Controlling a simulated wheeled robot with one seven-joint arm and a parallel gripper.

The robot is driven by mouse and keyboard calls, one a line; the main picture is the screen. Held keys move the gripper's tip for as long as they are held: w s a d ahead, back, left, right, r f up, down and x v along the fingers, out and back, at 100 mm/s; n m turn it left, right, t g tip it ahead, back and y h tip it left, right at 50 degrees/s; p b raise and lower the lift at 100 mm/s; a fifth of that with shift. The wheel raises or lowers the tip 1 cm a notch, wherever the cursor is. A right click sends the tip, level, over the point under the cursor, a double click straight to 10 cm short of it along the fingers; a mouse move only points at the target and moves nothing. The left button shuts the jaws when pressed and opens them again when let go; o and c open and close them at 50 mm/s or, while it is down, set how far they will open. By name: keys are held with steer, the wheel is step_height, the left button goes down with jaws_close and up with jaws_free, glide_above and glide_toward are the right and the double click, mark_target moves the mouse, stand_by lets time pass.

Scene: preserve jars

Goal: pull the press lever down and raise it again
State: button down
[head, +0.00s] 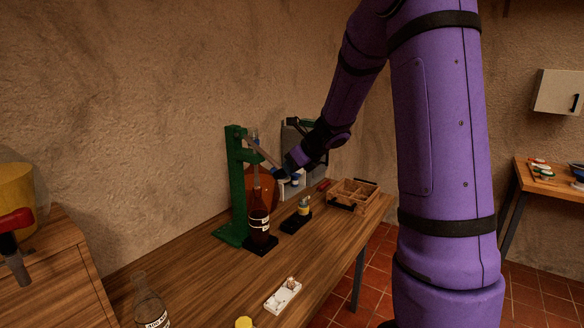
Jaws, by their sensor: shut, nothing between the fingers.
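The green press (237,190) stands upright on the wooden table against the wall. Its lever (262,151) is a thin grey bar that slopes down to the right from the top of the press. A dark bottle (260,222) with a white label stands at the foot of the press, below the lever. My gripper (284,172) is at the lever's lower right end, with my purple arm reaching in from the upper right. It is shut with nothing held. The fingertips are small and dark here, and I cannot tell whether they touch the lever.
A small yellow-topped jar on a black base (303,208) stands right of the bottle. A wooden divided box (353,194) is farther right.

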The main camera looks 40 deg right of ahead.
steer(key=v, duration=1.4)
steer(key=s+a+r+n+g, duration=0.3)
steer(key=s+a+n, duration=0.8)
steer(key=a+n, duration=0.35)
steer(key=s+a+f+n+h, duration=0.1)
steer(key=s+a+n, duration=0.1)
steer(key=s+n, duration=0.5)
steer(key=s+a+n+h, duration=0.2)
steer(key=s+a+n, duration=0.1)
steer(key=s+n, duration=0.4)
steer(key=n, duration=0.3)
steer(key=shift+f, duration=0.35)
steer(key=shift+w+n, duration=0.15)
steer(key=shift+n, duration=0.2)
